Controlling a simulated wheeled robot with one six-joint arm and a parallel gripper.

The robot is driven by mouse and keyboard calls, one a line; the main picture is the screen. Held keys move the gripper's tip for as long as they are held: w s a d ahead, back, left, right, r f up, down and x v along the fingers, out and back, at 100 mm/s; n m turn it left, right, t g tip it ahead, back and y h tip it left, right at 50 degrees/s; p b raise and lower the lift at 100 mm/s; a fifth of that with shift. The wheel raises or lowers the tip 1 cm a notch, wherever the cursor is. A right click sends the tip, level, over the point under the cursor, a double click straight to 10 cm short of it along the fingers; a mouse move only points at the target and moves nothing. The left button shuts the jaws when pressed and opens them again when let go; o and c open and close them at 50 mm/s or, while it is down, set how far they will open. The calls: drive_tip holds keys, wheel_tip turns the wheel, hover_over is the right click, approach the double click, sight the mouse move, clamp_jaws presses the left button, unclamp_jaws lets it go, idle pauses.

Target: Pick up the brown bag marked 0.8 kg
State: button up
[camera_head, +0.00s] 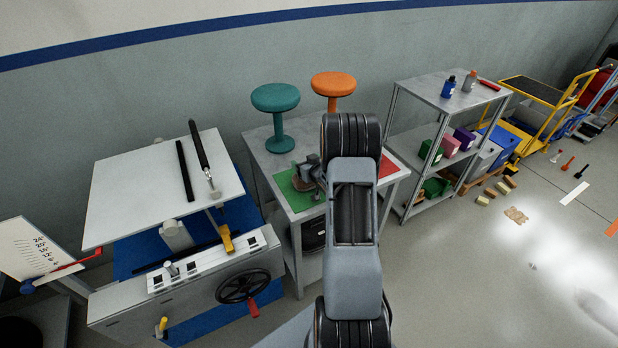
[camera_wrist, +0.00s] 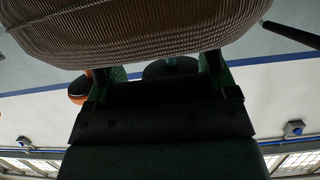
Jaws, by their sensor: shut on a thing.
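A brown woven bag (camera_wrist: 140,28) fills the top of the wrist view, close to the camera. My gripper (camera_wrist: 158,72) is shut on it, with one finger at each side of its lower edge in that view. In the head view the brown bag (camera_head: 302,184) is small and partly hidden by my gripper (camera_head: 309,172), over the green mat (camera_head: 283,184) on the grey table. I cannot tell whether it touches the mat. No weight mark on the bag is readable.
A teal stool (camera_head: 275,98) and an orange stool (camera_head: 333,85) stand at the table's back. A red mat (camera_head: 392,168) lies at its right. Open floor lies front right.

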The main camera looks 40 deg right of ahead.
drive_tip(key=c, duration=0.6)
drive_tip(key=shift+r, duration=0.15)
drive_tip(key=shift+c, duration=0.4)
